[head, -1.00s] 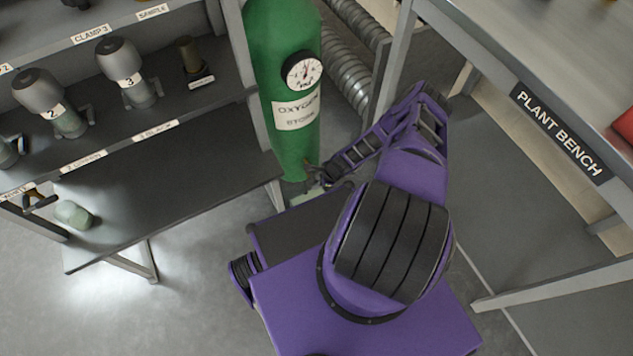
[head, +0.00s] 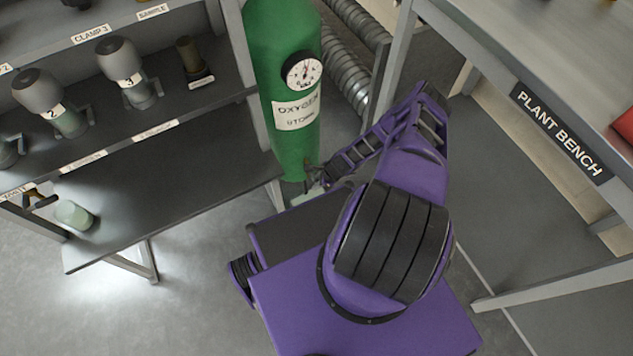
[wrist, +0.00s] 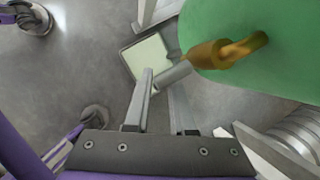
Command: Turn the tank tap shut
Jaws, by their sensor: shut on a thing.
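The green oxygen tank (head: 285,90) stands upright at the back, with a round white gauge (head: 303,71) and a label on its front. It also fills the upper right of the wrist view (wrist: 285,45). There, a brass tap body (wrist: 225,54) sticks out from its side. A grey cylindrical handle (wrist: 173,75) extends from the brass toward my fingers. My gripper (wrist: 160,98) is shut on this handle, which sits between the fingertips. In the head view my gripper is low beside the tank, small and partly hidden by my arm.
A shelf unit (head: 150,200) with several grey fittings stands at left. The plant bench, with its black sign (head: 560,130), stands at right. Ribbed ducting (head: 345,75) runs behind the tank. A pale green panel in a grey frame (wrist: 150,57) lies below the tap.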

